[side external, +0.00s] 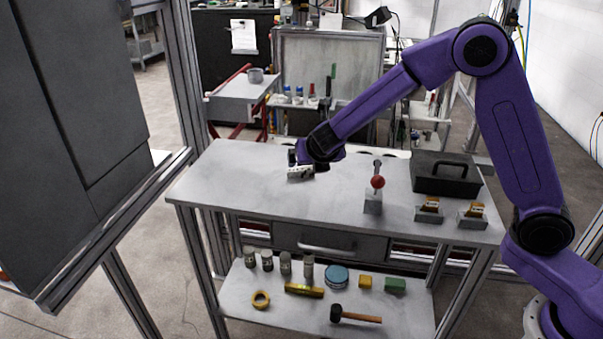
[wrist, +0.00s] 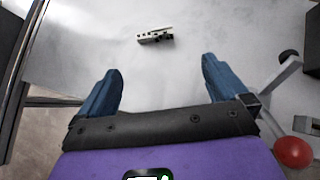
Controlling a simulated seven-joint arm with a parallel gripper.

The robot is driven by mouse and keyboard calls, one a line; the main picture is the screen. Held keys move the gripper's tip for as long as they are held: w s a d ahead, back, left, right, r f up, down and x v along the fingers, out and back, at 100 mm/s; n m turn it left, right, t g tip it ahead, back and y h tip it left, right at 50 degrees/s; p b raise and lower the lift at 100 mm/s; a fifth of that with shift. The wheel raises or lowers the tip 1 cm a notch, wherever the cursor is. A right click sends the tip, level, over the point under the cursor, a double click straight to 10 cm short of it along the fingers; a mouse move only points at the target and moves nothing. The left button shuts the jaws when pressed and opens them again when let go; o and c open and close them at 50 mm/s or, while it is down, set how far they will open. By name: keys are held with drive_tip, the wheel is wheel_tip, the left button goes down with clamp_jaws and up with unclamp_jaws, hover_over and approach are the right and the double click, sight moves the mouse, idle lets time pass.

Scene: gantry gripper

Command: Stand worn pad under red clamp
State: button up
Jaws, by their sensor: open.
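The red clamp (side external: 373,203) stands on the table, a grey block and lever with a red ball knob; its knob also shows at the lower right of the wrist view (wrist: 293,152). A small whitish-grey piece with dark parts (side external: 300,173) lies on the table left of the clamp; in the wrist view it lies ahead of my fingers (wrist: 154,36). I cannot tell for sure that it is the worn pad. My gripper (wrist: 160,70) is open and empty, its blue fingers apart. In the side view my gripper (side external: 296,158) is just above and behind the piece, partly hidden by my wrist.
Two grey holders with brown-yellow pieces, the left holder (side external: 429,215) and the right holder (side external: 473,220), stand right of the clamp. A black tray (side external: 446,183) with a handle is behind them. The table's left and front middle (side external: 260,205) are clear. Several items lie on the lower shelf.

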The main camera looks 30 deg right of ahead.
approach(301, 169)
drive_tip(key=f, duration=0.1)
drive_tip(key=w+d+f, duration=0.1)
drive_tip(key=shift+w+d+f+y, duration=0.2)
drive_tip(key=shift+w+f+y, duration=0.1)
drive_tip(key=shift+w+x, duration=0.2)
drive_tip(key=shift+x, duration=2.45)
drive_tip(key=shift+a+r, duration=0.1)
drive_tip(key=shift+r, duration=0.05)
drive_tip(key=c, duration=1)
drive_tip(key=shift+r, duration=0.1)
